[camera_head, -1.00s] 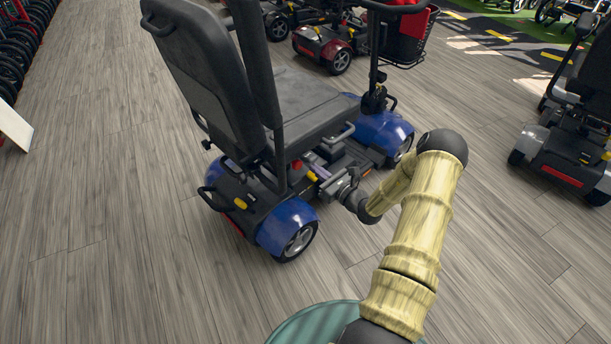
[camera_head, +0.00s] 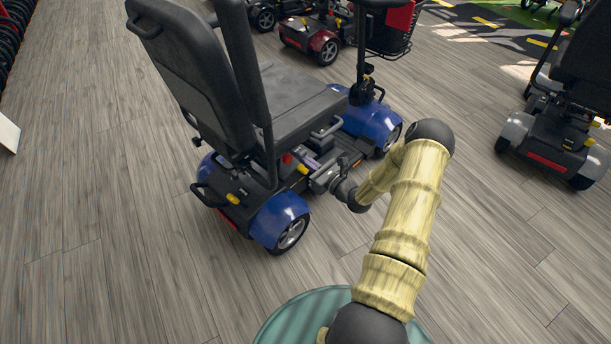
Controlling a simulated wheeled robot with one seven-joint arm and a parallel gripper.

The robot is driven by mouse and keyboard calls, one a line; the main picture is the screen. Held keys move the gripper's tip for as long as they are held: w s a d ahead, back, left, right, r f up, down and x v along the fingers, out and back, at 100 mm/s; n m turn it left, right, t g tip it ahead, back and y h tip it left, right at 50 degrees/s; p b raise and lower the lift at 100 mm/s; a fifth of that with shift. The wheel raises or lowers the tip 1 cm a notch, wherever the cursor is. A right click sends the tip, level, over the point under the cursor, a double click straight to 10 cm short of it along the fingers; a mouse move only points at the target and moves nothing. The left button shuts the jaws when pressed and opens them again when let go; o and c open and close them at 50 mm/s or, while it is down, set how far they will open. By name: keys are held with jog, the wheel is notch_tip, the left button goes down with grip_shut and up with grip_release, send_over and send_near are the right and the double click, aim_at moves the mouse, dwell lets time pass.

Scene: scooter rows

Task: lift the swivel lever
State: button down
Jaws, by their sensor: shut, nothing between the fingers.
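The blue scooter (camera_head: 282,216) stands left of my arm, with a black seat (camera_head: 285,103). A dark looped bar (camera_head: 327,130) sits at the seat's near side edge; I cannot tell for sure whether it is the swivel lever. My gripper (camera_head: 316,172) is shut with nothing in it. It is low beside the scooter, below the seat edge and above the rear wheel. The fingertips are small and partly lost against the dark chassis, so I cannot tell whether they touch anything.
A red knob (camera_head: 287,158) and a yellow part (camera_head: 303,169) lie close to my gripper under the seat. A grey scooter (camera_head: 545,140) stands at the right, and a red scooter (camera_head: 318,45) behind. The wooden floor is clear at left and front right.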

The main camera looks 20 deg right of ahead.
jog(key=f+p+v, duration=0.1)
jog(key=f+v, duration=0.1)
jog(key=v, duration=0.9)
jog(key=shift+f+p, duration=0.35)
jog(key=shift+p, duration=0.05)
